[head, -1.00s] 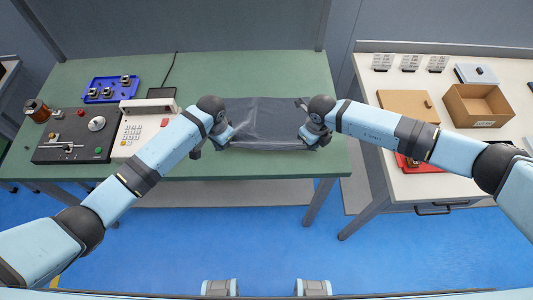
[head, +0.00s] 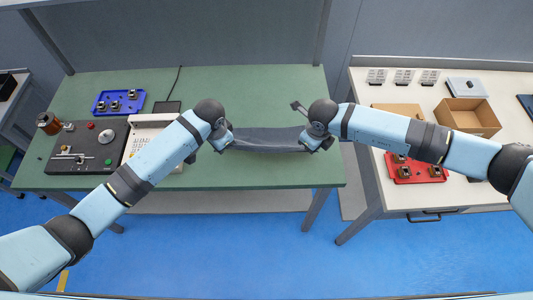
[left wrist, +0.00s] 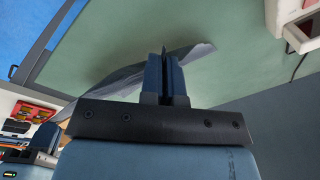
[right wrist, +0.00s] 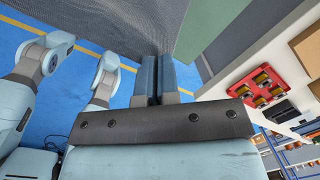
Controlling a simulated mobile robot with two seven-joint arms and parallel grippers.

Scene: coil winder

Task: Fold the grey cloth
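The grey cloth (head: 266,140) is a dark strip stretched between my two grippers over the front right part of the green table. My left gripper (head: 226,142) is shut on its left end; in the left wrist view the cloth (left wrist: 118,80) spreads out beside the closed fingers (left wrist: 164,68). My right gripper (head: 313,142) is shut on its right end; in the right wrist view the cloth (right wrist: 125,22) lies beyond the nearly touching fingers (right wrist: 157,72). How much of the cloth touches the table I cannot tell.
The green table (head: 260,90) is clear behind the cloth. A winder unit (head: 85,140), a keypad unit (head: 145,130) and a blue tray (head: 118,101) stand at left. A white table (head: 390,195) at right holds a red tray (head: 415,172) and an open cardboard box (head: 468,117).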

